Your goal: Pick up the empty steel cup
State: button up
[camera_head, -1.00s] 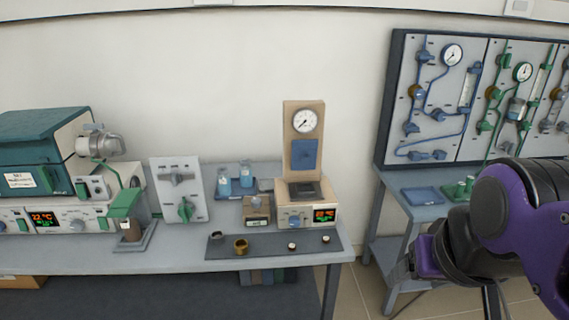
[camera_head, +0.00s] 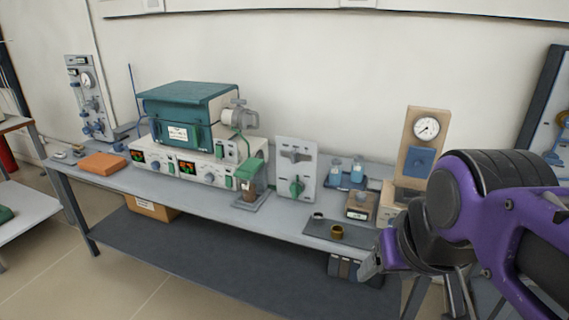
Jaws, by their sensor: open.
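A dark mat (camera_head: 368,238) lies at the front of the bench. A small grey cup (camera_head: 319,216) stands at its left end, too small to tell whether it is empty. A brass-coloured cup (camera_head: 337,232) stands just right of it. The right part of the mat is hidden behind my arm. My gripper (camera_head: 458,297) is at the lower right, in front of the bench and well apart from the cups. It is open and partly hidden by my own wrist; I see nothing in it.
A teal furnace (camera_head: 190,108) sits on a control unit left of the mat. A switch panel (camera_head: 296,168), a tray with blue bottles (camera_head: 347,178) and a beige gauge stand (camera_head: 424,140) are behind the mat. An orange block (camera_head: 103,163) lies far left.

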aim_at(318, 222)
jog(key=z, duration=0.7)
jog(key=j+z, duration=0.25)
jog(key=z, duration=0.25)
jog(key=i+j+z, duration=0.1)
jog(key=j+z, duration=0.2)
jog(key=z, duration=0.2)
jog(key=j+z, duration=0.25)
jog(key=j, duration=0.15)
jog(key=k+j+z, duration=0.35)
jog(key=j, duration=0.75)
jog(key=i+u, duration=0.2)
jog(key=k+j+z, duration=0.25)
jog(key=k+j, duration=0.05)
jog(key=j, duration=0.05)
